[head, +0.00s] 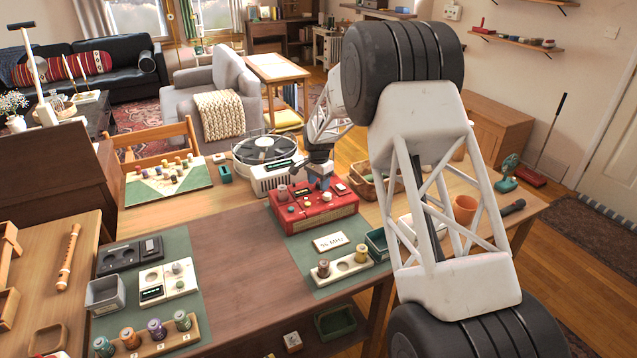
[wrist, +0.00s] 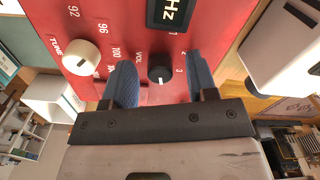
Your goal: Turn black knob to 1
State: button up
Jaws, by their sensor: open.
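The red radio (head: 335,215) stands on a green mat on the table in the head view; its red panel (wrist: 215,20) fills the top of the wrist view. The black knob (wrist: 160,75), by the VOL label, has a small pale mark on it. Digits 2 and 3 show to its right; I cannot make out the 1. My gripper (wrist: 161,66) is open, with one blue finger on each side of the knob and a gap on both sides. In the head view my gripper (head: 320,180) is over the radio, and the black knob cannot be made out.
A cream knob (wrist: 80,57) marked TUNE sits left of the black knob. A card reading 96 MHz (head: 330,242) lies in front of the radio. A white device with a round fan-like top (head: 266,150) stands behind it.

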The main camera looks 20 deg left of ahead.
jog(key=c, duration=0.9)
jog(key=shift+c, duration=0.2)
